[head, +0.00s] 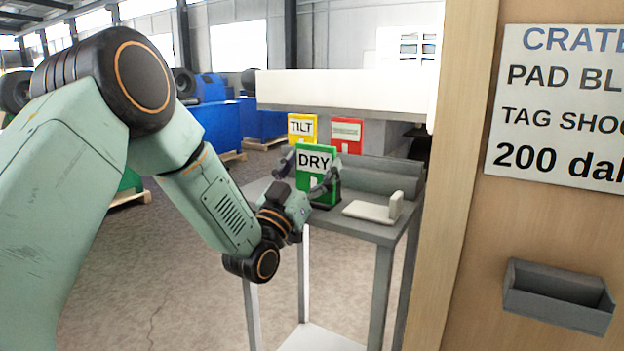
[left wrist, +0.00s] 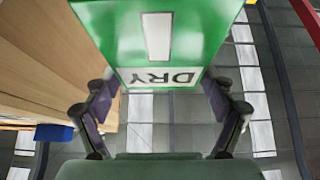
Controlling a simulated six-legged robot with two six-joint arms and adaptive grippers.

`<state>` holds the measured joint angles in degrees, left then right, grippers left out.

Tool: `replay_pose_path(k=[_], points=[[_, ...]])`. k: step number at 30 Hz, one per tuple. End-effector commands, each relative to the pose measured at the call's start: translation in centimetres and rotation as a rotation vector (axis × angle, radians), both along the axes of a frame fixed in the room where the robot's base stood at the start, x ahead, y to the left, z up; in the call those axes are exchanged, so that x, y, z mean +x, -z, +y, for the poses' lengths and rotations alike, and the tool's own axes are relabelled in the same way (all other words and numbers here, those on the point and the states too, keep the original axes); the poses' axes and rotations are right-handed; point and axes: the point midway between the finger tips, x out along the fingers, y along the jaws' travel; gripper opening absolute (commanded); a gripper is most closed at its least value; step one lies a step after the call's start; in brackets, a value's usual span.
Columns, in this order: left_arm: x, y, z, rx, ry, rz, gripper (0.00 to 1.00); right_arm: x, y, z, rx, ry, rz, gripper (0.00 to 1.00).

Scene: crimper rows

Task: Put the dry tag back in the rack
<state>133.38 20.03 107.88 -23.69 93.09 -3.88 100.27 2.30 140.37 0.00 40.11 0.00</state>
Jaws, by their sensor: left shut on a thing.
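The dry tag (head: 316,156) is a green plate with a white label reading DRY. It stands upright above the near part of a grey table. My left gripper (head: 308,180) is shut on it, a finger at each side. The left wrist view shows the tag (left wrist: 160,50) with DRY upside down between the gripper's fingers (left wrist: 160,95). A yellow TILT tag (head: 302,124) and a red tag (head: 346,134) stand behind it. Their lower parts are hidden, and I cannot tell whether the dry tag touches anything below. My right gripper is out of view.
The grey table (head: 375,232) carries a long grey block (head: 380,178) and a pale L-shaped piece (head: 372,210) right of the dry tag. A wooden panel (head: 460,230) with a sign (head: 560,105) and a grey bin (head: 560,296) closes off the right side.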

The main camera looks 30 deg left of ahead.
Motion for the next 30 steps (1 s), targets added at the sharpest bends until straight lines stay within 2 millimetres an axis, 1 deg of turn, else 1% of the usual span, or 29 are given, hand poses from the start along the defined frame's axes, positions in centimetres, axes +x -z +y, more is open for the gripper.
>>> replay_pose_path(k=[1,4,11,17,18,23,30], points=[[0.1,1.2,0.0,0.001,0.001,0.004,0.4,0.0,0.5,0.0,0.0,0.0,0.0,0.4],[0.0,2.2,0.0,0.001,0.001,0.001,0.4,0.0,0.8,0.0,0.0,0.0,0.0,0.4],[0.0,2.1,0.0,0.0,0.001,0.0,0.4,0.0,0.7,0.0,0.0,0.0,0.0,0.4],[0.0,2.7,0.0,0.0,0.001,0.0,0.4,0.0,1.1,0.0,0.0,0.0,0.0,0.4],[0.0,2.6,0.0,0.001,0.001,0.001,0.87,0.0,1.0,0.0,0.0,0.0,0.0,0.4],[0.0,2.5,0.0,0.001,0.001,0.001,1.0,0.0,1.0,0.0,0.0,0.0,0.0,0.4],[0.0,2.5,0.0,0.001,0.001,0.001,1.0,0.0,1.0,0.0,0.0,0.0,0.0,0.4]])
